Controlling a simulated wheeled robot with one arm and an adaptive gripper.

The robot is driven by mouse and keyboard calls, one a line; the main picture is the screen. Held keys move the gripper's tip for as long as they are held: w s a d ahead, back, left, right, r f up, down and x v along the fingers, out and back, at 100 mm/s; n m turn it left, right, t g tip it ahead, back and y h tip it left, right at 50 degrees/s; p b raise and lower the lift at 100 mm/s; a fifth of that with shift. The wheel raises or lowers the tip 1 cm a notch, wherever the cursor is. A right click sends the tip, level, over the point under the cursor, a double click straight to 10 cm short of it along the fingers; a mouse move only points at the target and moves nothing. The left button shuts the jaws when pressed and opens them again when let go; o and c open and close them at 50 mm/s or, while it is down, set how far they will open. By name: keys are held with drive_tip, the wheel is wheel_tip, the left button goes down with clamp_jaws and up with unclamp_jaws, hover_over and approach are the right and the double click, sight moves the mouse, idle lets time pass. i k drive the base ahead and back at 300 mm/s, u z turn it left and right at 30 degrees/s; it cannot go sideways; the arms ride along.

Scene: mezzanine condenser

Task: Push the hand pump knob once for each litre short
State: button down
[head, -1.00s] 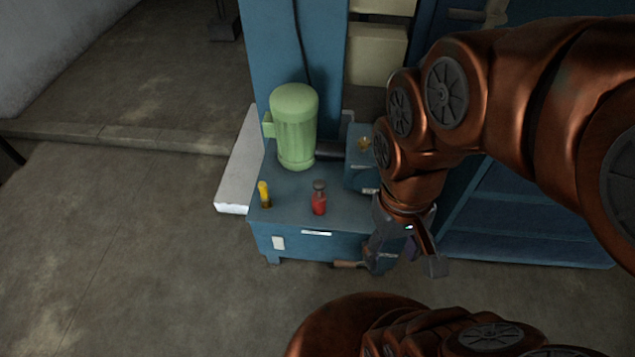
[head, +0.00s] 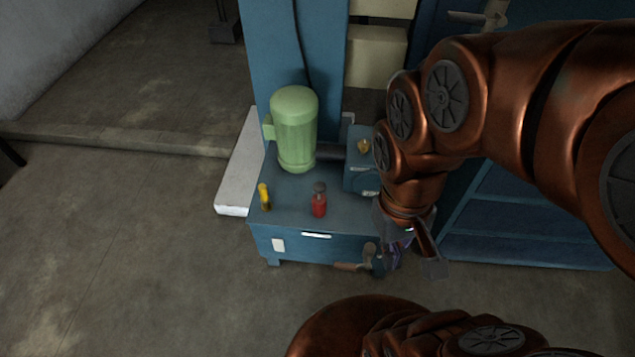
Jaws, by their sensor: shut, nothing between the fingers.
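A blue tank unit (head: 300,240) stands on the floor, with a green motor (head: 296,130) on top. A red fitting with a grey cap (head: 319,200) and a yellow fitting (head: 264,196) stand upright on its top near the front edge. A brown handle (head: 351,267) and a round knob-like part (head: 370,250) show low at the tank's front right corner. I cannot tell for certain which part is the hand pump knob. My gripper (head: 412,262) is shut and empty, pointing down just right of that corner. Its fingertips look blurred, and contact cannot be judged.
A blue block with a yellow cap (head: 361,165) stands on the tank beside the motor. Blue shelving (head: 530,230) stands behind my arm at the right. A pale slab (head: 238,175) lies along the tank's left side. The floor in front and at left is clear.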

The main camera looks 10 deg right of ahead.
sight(319, 188)
drive_tip(key=u, duration=2.3)
drive_tip(key=k, duration=0.65)
drive_tip(key=z, duration=0.1)
